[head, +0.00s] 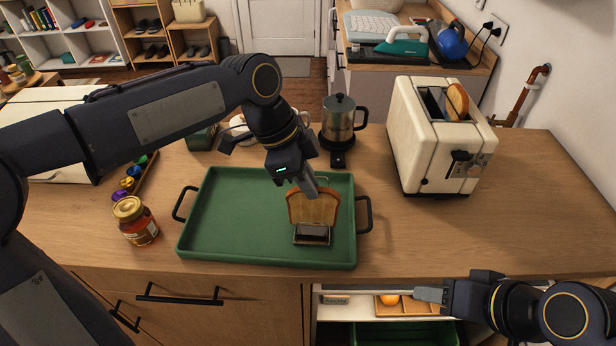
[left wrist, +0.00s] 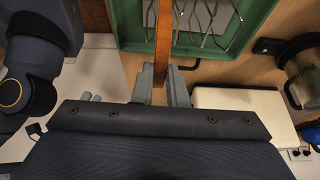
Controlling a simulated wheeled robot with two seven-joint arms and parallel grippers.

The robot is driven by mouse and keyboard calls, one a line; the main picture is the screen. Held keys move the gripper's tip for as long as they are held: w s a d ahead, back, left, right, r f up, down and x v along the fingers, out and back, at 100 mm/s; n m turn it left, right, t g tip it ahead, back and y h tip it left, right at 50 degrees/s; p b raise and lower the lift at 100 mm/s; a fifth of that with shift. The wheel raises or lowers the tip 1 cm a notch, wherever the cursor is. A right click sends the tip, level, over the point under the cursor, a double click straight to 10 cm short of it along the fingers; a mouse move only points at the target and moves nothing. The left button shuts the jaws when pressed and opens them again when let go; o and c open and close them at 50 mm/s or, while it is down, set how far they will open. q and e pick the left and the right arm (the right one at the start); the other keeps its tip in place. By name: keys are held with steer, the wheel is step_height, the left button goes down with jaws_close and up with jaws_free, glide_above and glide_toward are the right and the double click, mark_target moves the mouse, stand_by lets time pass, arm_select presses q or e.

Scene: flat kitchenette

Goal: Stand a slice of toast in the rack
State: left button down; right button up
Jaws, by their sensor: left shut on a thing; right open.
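A slice of toast (head: 313,208) is upright above the green tray, held at its top edge by my left gripper (head: 308,188). In the left wrist view the toast (left wrist: 163,40) shows edge-on between the gripper's fingers (left wrist: 163,84). The wire rack (head: 312,237) stands in the tray, partly hidden behind and under the toast. In the left wrist view rack wires (left wrist: 207,22) show on both sides of the slice; I cannot tell whether it rests on the rack. My right gripper (head: 430,295) is open and empty, low at the right, before the counter.
The green tray (head: 225,225) has raised rims and black handles. A cream toaster (head: 420,150) with another slice (head: 458,101) stands at the right. A metal pot (head: 339,122) stands behind the tray, a jar (head: 135,222) at its left. The counter's right end is clear.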

arm_select(q)
steer(key=c, duration=1.4)
jaws_free()
steer(key=shift+o, duration=0.2)
step_height(320, 180, up, 8)
steer(key=p, duration=0.7)
